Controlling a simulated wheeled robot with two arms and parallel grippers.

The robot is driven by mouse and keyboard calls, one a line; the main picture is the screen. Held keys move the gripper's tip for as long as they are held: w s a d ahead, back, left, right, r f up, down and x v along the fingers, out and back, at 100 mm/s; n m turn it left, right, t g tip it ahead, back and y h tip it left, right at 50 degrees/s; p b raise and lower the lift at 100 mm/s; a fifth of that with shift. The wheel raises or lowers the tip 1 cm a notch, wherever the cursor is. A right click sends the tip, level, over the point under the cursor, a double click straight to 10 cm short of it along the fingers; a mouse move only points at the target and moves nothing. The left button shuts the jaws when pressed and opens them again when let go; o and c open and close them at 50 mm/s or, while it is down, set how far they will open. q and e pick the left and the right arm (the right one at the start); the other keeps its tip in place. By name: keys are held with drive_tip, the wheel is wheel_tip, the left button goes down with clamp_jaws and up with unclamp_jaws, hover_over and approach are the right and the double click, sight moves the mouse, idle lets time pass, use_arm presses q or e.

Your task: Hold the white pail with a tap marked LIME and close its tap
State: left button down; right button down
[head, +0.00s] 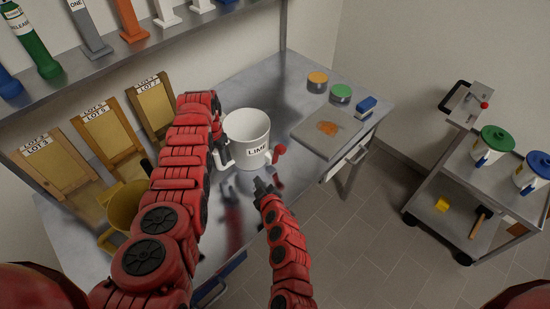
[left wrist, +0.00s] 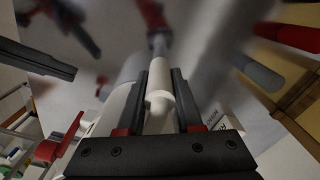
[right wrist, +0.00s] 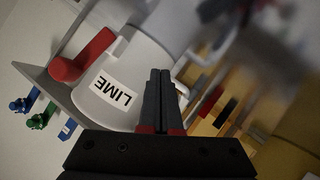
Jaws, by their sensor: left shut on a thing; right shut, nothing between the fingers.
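The white pail (head: 247,130) marked LIME stands upright on the metal bench, with a white handle (head: 223,160) on its left side. Its tap with a red lever (head: 280,149) is on the right side. My left gripper (left wrist: 158,92) is shut on the pail's white handle; in the head view my arm partly hides it. My right gripper (head: 262,186) is shut and empty, in front of the pail and below its tap. The right wrist view shows its closed fingers (right wrist: 160,85) over the pail's side, beside the label, with the red lever (right wrist: 86,57) apart from them.
A yellow bucket (head: 124,205) stands at the left, close to my left arm. A cart (head: 465,185) stands at the right.

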drive_tip(key=s+d+r+n+t+h, duration=0.3)
drive_tip(key=s+r+n+t+h, duration=0.1)
drive_tip(key=s+r, duration=0.3)
wheel_tip(320, 180, up, 2)
drive_tip(key=shift+s+d+n, duration=0.2)
drive_tip(key=shift+s+n, duration=0.15)
drive_tip(key=shift+n, duration=0.35)
approach(277, 150)
drive_tip(key=w+a, duration=0.3)
drive_tip(key=w+d, duration=0.1)
drive_tip(key=w+d+f, duration=0.1)
drive_tip(key=shift+w+d+f, duration=0.15)
drive_tip(key=shift+w+d, duration=0.05)
drive_tip(key=shift+w, duration=0.2)
